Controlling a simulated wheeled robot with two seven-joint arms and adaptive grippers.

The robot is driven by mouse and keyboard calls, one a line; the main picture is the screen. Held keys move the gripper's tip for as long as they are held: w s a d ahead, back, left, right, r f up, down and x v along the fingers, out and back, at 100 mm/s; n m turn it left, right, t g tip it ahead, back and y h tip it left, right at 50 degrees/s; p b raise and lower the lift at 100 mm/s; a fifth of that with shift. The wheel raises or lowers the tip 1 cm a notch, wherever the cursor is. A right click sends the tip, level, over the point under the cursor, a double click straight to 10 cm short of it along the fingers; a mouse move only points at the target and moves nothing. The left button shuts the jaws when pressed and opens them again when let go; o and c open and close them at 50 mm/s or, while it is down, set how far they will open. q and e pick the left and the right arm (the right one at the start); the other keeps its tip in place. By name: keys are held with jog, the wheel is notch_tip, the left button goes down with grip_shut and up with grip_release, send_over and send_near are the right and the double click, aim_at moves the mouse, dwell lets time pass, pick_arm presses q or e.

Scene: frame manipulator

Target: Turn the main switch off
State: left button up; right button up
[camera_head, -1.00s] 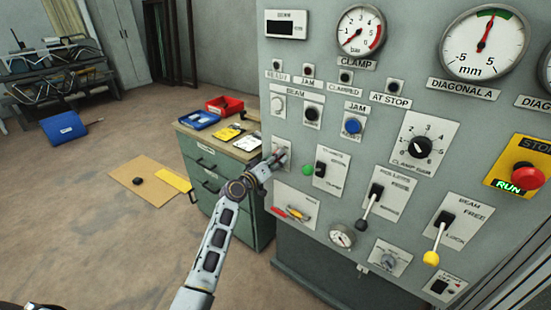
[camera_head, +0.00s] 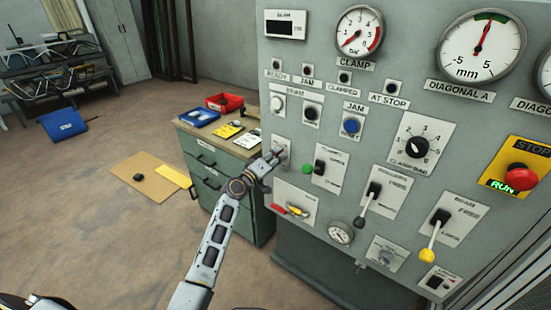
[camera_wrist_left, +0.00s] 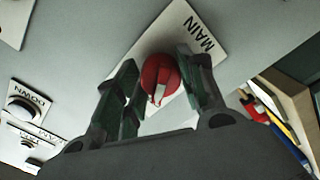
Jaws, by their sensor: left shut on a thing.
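The main switch is a round red knob (camera_wrist_left: 158,78) with a white mark, on a white plate lettered MAIN (camera_wrist_left: 198,35) in the left wrist view. The white mark points toward the bottom of that picture. My left gripper (camera_wrist_left: 157,68) has one finger on each side of the knob and is shut on it. In the head view my left gripper (camera_head: 275,157) is at the left edge of the grey panel, in front of the small white switch plate (camera_head: 283,144). The knob is hidden there by the fingers. My right gripper is not in view.
The grey panel (camera_head: 420,85) carries gauges, buttons and levers to the right. A green toggle lever (camera_head: 308,169) sits close beside my left gripper. A green drawer cabinet (camera_head: 215,165) with trays on top stands behind my arm. Open floor lies to the left.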

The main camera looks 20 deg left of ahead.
pick_arm(q)
jog(key=o, duration=0.6)
jog(key=shift+c, duration=0.2)
jog(key=o, duration=0.5)
jog(key=shift+c, duration=0.2)
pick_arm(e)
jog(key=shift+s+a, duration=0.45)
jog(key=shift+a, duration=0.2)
pick_arm(q)
jog(key=shift+s+a, duration=0.1)
jog(key=shift+s, duration=0.05)
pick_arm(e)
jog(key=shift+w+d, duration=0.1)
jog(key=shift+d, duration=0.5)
pick_arm(q)
jog(key=v, duration=1.1)
jog(key=shift+s, duration=0.3)
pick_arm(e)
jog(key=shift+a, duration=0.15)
pick_arm(q)
jog(key=shift+a, duration=0.1)
